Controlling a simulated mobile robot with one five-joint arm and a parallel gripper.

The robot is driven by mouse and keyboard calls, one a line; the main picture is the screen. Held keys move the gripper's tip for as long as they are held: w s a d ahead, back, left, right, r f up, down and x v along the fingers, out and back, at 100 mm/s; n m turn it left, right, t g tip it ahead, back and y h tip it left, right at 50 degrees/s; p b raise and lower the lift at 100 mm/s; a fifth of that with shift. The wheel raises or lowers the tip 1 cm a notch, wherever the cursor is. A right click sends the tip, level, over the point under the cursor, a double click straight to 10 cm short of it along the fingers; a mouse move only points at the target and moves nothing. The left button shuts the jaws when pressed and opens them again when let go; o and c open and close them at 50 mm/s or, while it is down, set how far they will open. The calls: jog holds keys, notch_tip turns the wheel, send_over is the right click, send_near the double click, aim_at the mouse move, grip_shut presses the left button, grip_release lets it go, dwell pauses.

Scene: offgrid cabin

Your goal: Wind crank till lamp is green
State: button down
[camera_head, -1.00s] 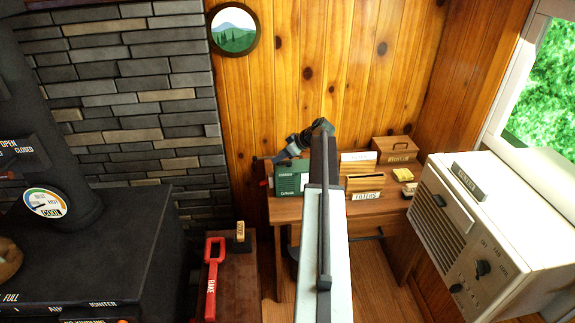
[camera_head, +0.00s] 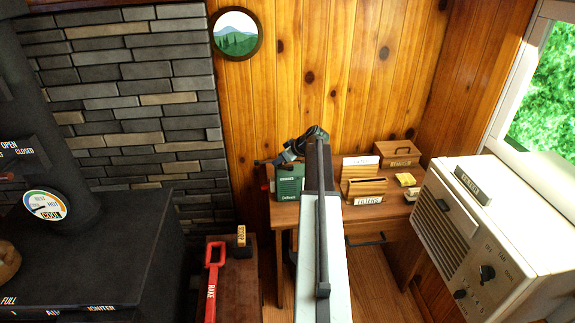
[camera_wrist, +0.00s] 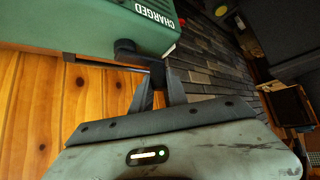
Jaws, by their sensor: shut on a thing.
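The green crank box (camera_head: 290,182) stands on the left end of the desk, with pale lettering on its face. In the wrist view its green casing (camera_wrist: 85,22) fills the upper left, with a label reading CHARGED. The thin dark crank arm (camera_wrist: 105,63) runs across below the casing. My gripper (camera_wrist: 158,76) is shut on the crank's handle end, beside the box. In the head view my gripper (camera_head: 285,157) is dark and small above the box's top. I cannot make out a lamp or its colour in either view.
The desk also bears a filters box (camera_head: 364,190), a lidded wooden box (camera_head: 398,153) and a yellow item (camera_head: 405,179). A white cooler unit (camera_head: 480,240) stands at right. A dark stove (camera_head: 90,255) and a red rake handle (camera_head: 213,275) are at left.

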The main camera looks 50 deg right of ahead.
jog(key=shift+w+d+m+h, duration=0.25)
jog(key=shift+m+h, duration=0.5)
jog(key=shift+m, duration=0.2)
jog(key=shift+w+d+m+h, duration=0.25)
jog(key=shift+m+h, duration=0.5)
jog(key=shift+m, duration=0.2)
jog(key=shift+w+d+m+g+h, duration=0.15)
jog(key=shift+d+m+g+h, duration=0.1)
jog(key=shift+m+h, duration=0.3)
jog(key=shift+w+d+m+g+h, duration=0.1)
jog(key=shift+d+m+g+h, duration=0.2)
jog(key=shift+m, duration=0.45)
jog(key=shift+h, duration=0.25)
jog(key=shift+d+m+g+h, duration=0.3)
jog(key=shift+m+h, duration=0.1)
jog(key=shift+m, duration=0.4)
jog(key=shift+d+m+g+h, duration=0.35)
jog(key=shift+m+h, duration=0.15)
jog(key=shift+m, duration=0.3)
